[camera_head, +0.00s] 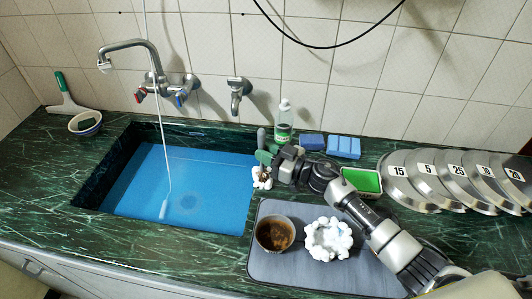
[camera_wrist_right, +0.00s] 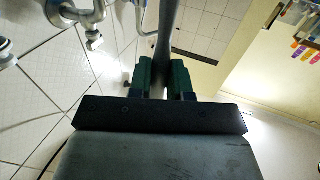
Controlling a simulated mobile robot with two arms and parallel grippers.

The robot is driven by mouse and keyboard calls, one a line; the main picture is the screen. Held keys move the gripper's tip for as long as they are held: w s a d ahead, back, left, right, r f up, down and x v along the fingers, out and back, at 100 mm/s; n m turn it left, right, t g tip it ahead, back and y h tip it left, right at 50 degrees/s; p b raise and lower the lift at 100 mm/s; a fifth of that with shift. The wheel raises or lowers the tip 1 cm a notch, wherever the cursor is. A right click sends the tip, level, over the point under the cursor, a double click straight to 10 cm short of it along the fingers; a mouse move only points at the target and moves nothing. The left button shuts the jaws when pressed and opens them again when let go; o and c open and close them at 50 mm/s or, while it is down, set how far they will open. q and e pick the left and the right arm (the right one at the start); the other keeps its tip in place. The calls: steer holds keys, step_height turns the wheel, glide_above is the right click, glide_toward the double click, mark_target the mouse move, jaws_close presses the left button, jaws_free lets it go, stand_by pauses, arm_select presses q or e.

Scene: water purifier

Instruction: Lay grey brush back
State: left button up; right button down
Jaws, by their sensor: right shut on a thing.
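My right gripper (camera_head: 265,156) is at the sink's right edge, its green fingers shut on the grey brush (camera_head: 262,138). The brush's grey rounded end shows just above the fingers. In the right wrist view the grey brush handle (camera_wrist_right: 166,35) runs up from between the green fingers (camera_wrist_right: 165,78). The brush's other end is hidden or too small to tell. A small white object (camera_head: 262,182) with a dark middle stands directly below the gripper; I cannot tell whether the brush touches it. My left gripper is not in view.
The blue-bottomed sink (camera_head: 130,185) lies left of the gripper. A soap bottle (camera_head: 283,125), blue sponges (camera_head: 343,147) and a green sponge tray (camera_head: 362,180) stand close by. A brown-filled bowl (camera_head: 275,234) and white foamy item (camera_head: 328,238) sit on the grey mat (camera_head: 290,272). Numbered lids (camera_head: 425,190) stand right.

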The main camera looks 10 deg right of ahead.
steer(key=c, duration=1.1)
jaws_free()
steer(key=shift+o, duration=0.2)
steer(key=shift+r, duration=0.1)
steer(key=b+v, duration=0.1)
steer(key=v, duration=1.1)
steer(key=shift+b, duration=0.3)
